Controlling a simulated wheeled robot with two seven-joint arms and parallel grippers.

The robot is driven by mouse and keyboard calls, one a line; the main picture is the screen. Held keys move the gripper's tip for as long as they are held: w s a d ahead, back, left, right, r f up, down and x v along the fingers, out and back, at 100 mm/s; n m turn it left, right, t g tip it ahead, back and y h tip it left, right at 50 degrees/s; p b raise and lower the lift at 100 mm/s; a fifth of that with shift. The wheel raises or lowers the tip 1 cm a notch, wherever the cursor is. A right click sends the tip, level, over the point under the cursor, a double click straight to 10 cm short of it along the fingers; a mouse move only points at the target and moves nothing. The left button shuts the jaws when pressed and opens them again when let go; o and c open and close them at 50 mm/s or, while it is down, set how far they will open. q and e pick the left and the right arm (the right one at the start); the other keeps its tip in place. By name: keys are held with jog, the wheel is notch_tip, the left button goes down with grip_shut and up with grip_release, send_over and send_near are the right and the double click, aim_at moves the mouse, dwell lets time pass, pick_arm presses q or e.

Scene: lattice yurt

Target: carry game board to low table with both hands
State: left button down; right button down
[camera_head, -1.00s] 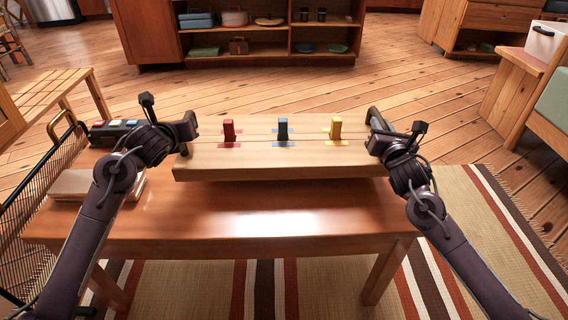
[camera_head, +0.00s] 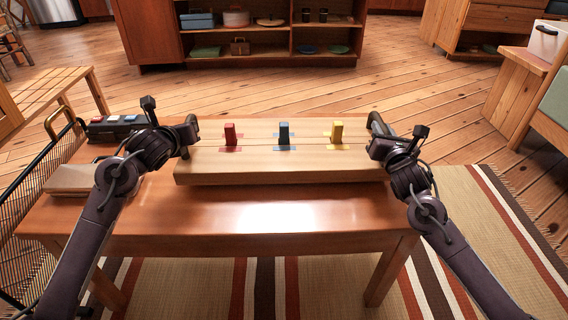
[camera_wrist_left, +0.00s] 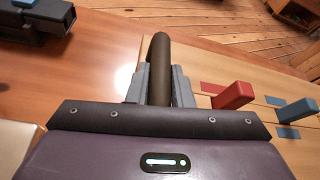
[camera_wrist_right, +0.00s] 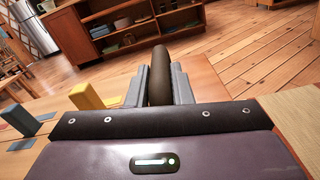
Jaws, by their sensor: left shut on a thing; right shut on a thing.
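The game board (camera_head: 260,165) is a long pale wooden slab with red (camera_head: 230,134), blue (camera_head: 284,134) and yellow (camera_head: 337,133) pegs standing on it and a dark handle at each end. It is level over the reddish-brown low table (camera_head: 270,215); whether it touches the tabletop is hard to tell. My left gripper (camera_head: 186,138) is shut on the left handle, which stands between its fingers in the left wrist view (camera_wrist_left: 159,65). My right gripper (camera_head: 374,135) is shut on the right handle, seen between its fingers in the right wrist view (camera_wrist_right: 159,78).
A dark box with colored blocks (camera_head: 118,128) and a pale flat stack (camera_head: 78,178) lie on the table's left part. A black wire rack (camera_head: 38,225) stands at the left. The tabletop in front of the board is clear. A striped rug (camera_head: 450,225) lies below.

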pick_arm(q)
jog(key=shift+f+b, duration=0.7)
pick_arm(e)
jog(key=shift+d+f, duration=0.1)
jog(key=shift+f, duration=0.5)
pick_arm(q)
jog(key=c, duration=1.7)
grip_release()
jog(key=shift+f, duration=0.3)
jog(key=shift+c, duration=0.2)
pick_arm(e)
jog(key=c, duration=1.7)
grip_release()
jog(key=shift+f, duration=0.35)
jog(key=shift+c, duration=0.2)
pick_arm(q)
jog(key=shift+o, duration=1.2)
jog(key=shift+r, duration=0.15)
pick_arm(e)
jog(key=shift+o, duration=1.1)
jog(key=shift+r, duration=0.2)
pick_arm(q)
jog(key=shift+o, duration=1.1)
pick_arm(e)
jog(key=shift+o, duration=1.2)
pick_arm(q)
jog(key=shift+s, duration=0.1)
pick_arm(e)
jog(key=shift+s, duration=0.1)
